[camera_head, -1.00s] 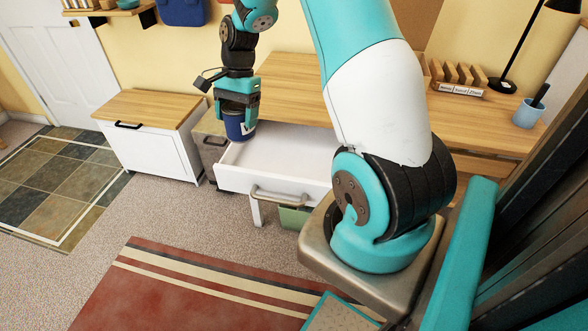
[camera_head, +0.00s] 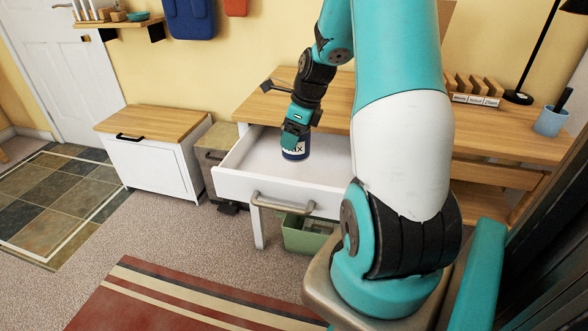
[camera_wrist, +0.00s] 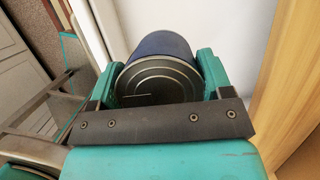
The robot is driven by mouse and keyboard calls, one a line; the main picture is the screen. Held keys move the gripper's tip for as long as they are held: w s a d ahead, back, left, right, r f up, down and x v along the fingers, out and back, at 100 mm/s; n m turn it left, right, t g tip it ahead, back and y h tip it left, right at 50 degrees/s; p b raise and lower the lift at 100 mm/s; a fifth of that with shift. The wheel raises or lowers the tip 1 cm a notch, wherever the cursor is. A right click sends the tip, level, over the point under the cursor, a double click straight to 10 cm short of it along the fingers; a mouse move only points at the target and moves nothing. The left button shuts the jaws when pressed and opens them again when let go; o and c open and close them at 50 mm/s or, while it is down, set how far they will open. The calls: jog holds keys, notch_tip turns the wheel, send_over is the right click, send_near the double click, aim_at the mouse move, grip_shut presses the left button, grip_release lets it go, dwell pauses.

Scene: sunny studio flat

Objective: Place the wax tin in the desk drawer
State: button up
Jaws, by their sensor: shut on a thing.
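The wax tin (camera_head: 296,151) is a dark blue can with a white label, seen in the head view inside the open desk drawer (camera_head: 238,183). My gripper (camera_head: 296,138) is shut on the tin from above and behind. In the wrist view the dark lid of the tin (camera_wrist: 158,82) sits between the two teal fingers. The tin is at or just above the white drawer floor (camera_head: 255,158); I cannot tell whether it touches. The drawer is pulled out, and its front has a metal handle (camera_head: 282,205).
The wooden desk top (camera_head: 270,104) lies behind the drawer. A white cabinet with a wooden top (camera_head: 150,120) stands to the left. A green bin (camera_head: 300,238) is under the drawer. A blue cup (camera_head: 551,120) and wooden organizer (camera_head: 473,90) are on the desk at right.

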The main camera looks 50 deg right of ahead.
notch_tip(320, 180, down, 10)
jog(key=shift+r+b, duration=0.25)
jog(key=shift+b, duration=0.7)
jog(key=o, duration=1.2)
jog(key=shift+f, duration=0.15)
